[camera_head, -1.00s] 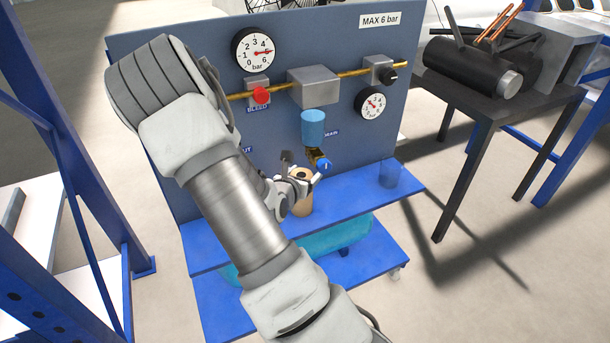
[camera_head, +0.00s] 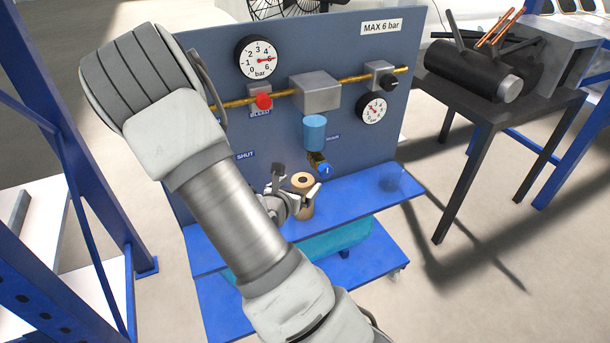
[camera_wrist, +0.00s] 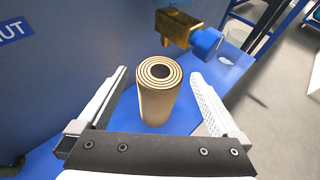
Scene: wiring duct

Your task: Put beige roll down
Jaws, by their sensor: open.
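The beige roll (camera_head: 304,186) stands upright on the blue shelf (camera_head: 350,202) in front of the panel. In the wrist view the roll (camera_wrist: 157,100) shows its ringed top with a dark hole, between the two fingers. My gripper (camera_head: 296,185) is open around the roll, with a gap on each side of it. In the wrist view both fingers of my gripper (camera_wrist: 160,92) are apart and neither touches the roll. Part of the roll is hidden behind a finger in the head view.
A brass valve with a blue knob (camera_head: 323,169) hangs just above the roll, below a blue cylinder (camera_head: 314,132). A clear blue cup (camera_head: 392,179) stands at the shelf's right. The shelf between roll and cup is clear.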

